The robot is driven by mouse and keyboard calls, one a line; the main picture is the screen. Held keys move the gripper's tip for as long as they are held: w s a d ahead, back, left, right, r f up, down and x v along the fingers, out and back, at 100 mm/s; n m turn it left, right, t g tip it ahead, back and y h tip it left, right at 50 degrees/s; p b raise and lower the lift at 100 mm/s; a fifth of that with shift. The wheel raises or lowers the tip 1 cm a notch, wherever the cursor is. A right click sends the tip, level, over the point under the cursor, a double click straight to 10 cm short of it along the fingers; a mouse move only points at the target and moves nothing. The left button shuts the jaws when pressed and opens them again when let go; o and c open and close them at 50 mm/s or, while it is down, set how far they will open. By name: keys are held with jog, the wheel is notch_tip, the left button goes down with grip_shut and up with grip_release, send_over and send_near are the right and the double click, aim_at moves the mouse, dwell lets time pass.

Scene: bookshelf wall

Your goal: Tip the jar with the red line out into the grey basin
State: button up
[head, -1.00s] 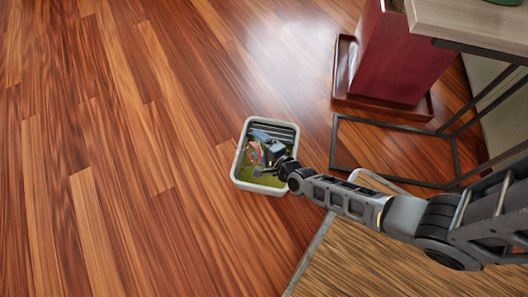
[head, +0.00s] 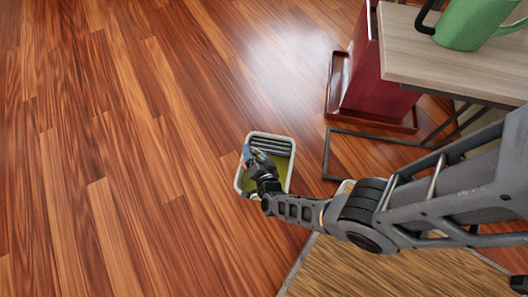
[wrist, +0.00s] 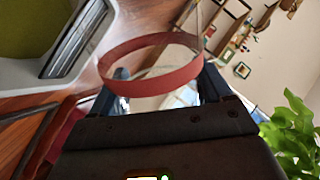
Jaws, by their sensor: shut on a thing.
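My gripper (head: 256,160) is over the left side of the grey basin (head: 293,160) in the head view. In the wrist view my gripper (wrist: 158,95) is shut on a clear jar with a red line (wrist: 150,66) around it. In the head view only a small bit of the jar (head: 246,153) shows beside the fingers. The basin's pale rim (wrist: 85,75) shows at the upper left of the wrist view. An olive-green surface and a dark ribbed strip lie inside the basin. The jar looks tilted; its contents cannot be made out.
The basin stands on the wooden floor (head: 110,150), which is open to the left. A dark red bin (head: 378,75) stands in a tray right of it. A table (head: 450,62) with a green jug (head: 470,22) is at the upper right. A plant (wrist: 292,135) shows in the wrist view.

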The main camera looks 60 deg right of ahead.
jog(key=r+n+h, duration=0.1)
jog(key=n, duration=0.1)
jog(key=a+r+n+h, duration=0.1)
jog(key=r+n, duration=0.1)
jog(key=shift+w, duration=0.2)
jog(key=r+n+h, duration=0.1)
jog(key=n, duration=0.1)
jog(key=r+n+t, duration=0.1)
jog(key=n, duration=0.1)
jog(key=shift+a+r+h, duration=0.2)
jog(key=shift+r+h, duration=0.15)
jog(key=shift+h, duration=0.05)
jog(key=shift+w, duration=0.1)
